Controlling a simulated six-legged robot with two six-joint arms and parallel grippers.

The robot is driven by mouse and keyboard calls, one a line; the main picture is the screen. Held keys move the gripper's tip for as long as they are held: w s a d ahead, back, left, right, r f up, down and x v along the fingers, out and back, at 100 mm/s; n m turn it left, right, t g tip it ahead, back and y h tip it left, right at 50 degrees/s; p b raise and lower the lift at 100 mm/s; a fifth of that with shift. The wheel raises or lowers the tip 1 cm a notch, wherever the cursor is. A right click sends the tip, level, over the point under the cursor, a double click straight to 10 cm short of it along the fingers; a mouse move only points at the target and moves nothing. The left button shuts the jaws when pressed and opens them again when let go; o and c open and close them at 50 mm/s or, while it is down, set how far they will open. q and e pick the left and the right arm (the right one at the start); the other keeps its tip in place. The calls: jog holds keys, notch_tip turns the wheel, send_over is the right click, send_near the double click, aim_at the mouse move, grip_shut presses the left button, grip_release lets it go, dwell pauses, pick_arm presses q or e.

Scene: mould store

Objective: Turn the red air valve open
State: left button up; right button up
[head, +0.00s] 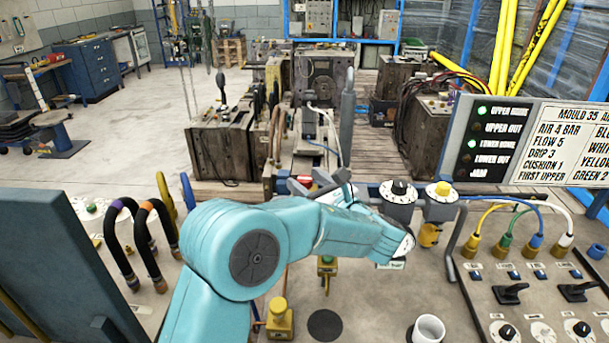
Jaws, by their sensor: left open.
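A small red part (305,181), which looks like the red air valve, shows just beyond my left forearm at the back of the bench. Most of it is hidden, so I cannot tell which way its handle is turned. My teal left arm reaches in from the bottom and bends over the middle of the bench. My left gripper (322,188) is open, with dark fingers close to the red part. The arm hides much of the gripper, and I cannot tell whether it touches the red part. My right gripper is not in view.
Right of the gripper stand a black-knobbed regulator (398,190) and a yellow-knobbed one (440,190). A lever panel (530,300), sign board (530,140) and white cup (429,329) are at right. Black hoses (125,235) and a dark blue block (50,260) are at left.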

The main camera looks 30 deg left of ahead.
pick_arm(q)
jog(key=shift+x, duration=0.8)
jog(key=c, duration=0.9)
jog(key=shift+r+n+g+p, duration=0.15)
jog(key=shift+n+g+p, duration=0.15)
jog(key=shift+g+p, duration=0.15)
jog(key=shift+n+g+y, duration=0.3)
jog(key=shift+g, duration=0.15)
